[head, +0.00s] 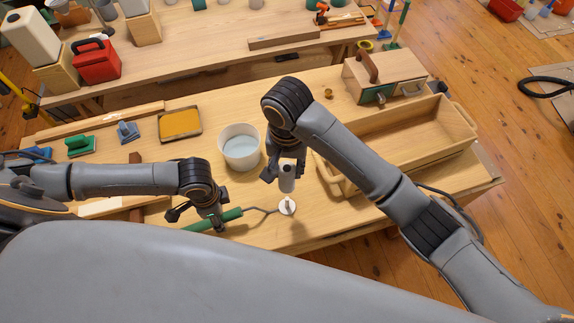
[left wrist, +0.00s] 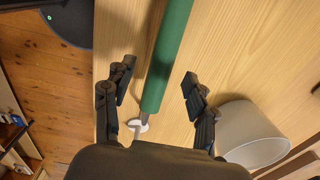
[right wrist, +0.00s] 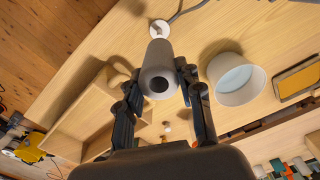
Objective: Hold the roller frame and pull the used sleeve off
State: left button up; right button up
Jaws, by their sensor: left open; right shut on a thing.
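The roller frame's green handle (head: 229,216) lies along the bench's near edge, its wire running right to a white round end piece (head: 287,207). My left gripper (head: 198,221) is open over the handle; in the left wrist view the green handle (left wrist: 167,55) passes between the spread fingers, and contact cannot be told. My right gripper (head: 285,170) is shut on the grey sleeve (head: 287,180), held upright above the end piece. In the right wrist view the sleeve (right wrist: 157,72) shows its dark open end, and a small gap seems to separate it from the end piece (right wrist: 160,28).
A white bucket (head: 239,160) of pale liquid stands between my arms. A long wooden crate (head: 400,140) and a wooden box (head: 385,72) are at right. A yellow tray (head: 180,123) and brushes (head: 128,132) lie at the back left. Another bench (head: 200,45) stands behind.

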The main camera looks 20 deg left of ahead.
pick_arm(q)
notch_tip(320, 180, up, 2)
jog(key=shift+r+p, duration=0.1)
jog(key=shift+p, duration=0.8)
jog(key=shift+r+p, duration=0.65)
jog(key=shift+r, duration=0.4)
jog(key=shift+f, duration=0.1)
